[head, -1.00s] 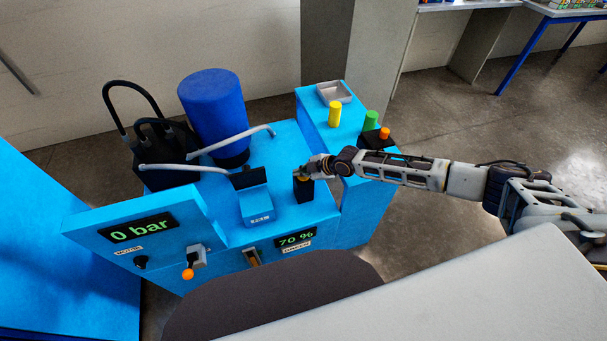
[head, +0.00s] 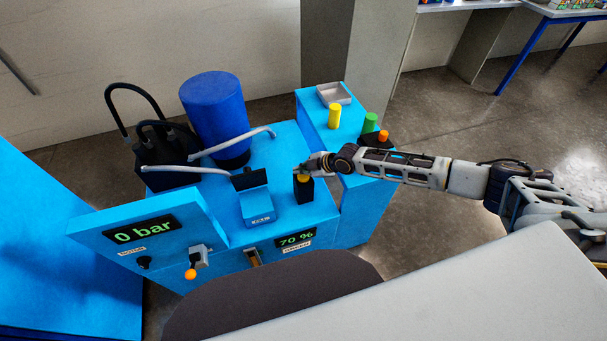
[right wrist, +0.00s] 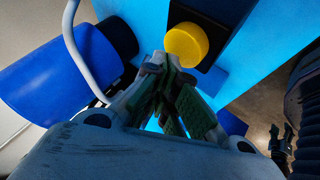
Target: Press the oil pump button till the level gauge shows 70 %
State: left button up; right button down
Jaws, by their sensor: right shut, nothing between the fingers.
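The yellow oil pump button (head: 304,178) sits on top of a black box (head: 304,192) on the blue machine. It also shows as a round yellow cap in the right wrist view (right wrist: 186,45). My right gripper (head: 302,170) is shut and empty, with its fingertips just above and beside the button; a small gap seems to show between them. The level gauge (head: 295,240) on the machine's front reads 70 % in green. My left gripper is not in view.
A 0 bar display (head: 144,229) and an orange-tipped lever (head: 192,272) are on the front panel at left. A blue motor (head: 213,108) with grey pipes stands behind. A side block carries a yellow cylinder (head: 334,116), a green cylinder (head: 370,122) and a grey tray (head: 334,94).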

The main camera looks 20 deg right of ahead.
aim_at(302, 177)
jog(key=shift+r, duration=0.15)
jog(key=shift+r, duration=0.1)
jog(key=shift+r+p, duration=1.4)
jog(key=shift+r, duration=0.25)
jog(key=shift+r+p, duration=0.5)
jog(key=shift+r, duration=0.3)
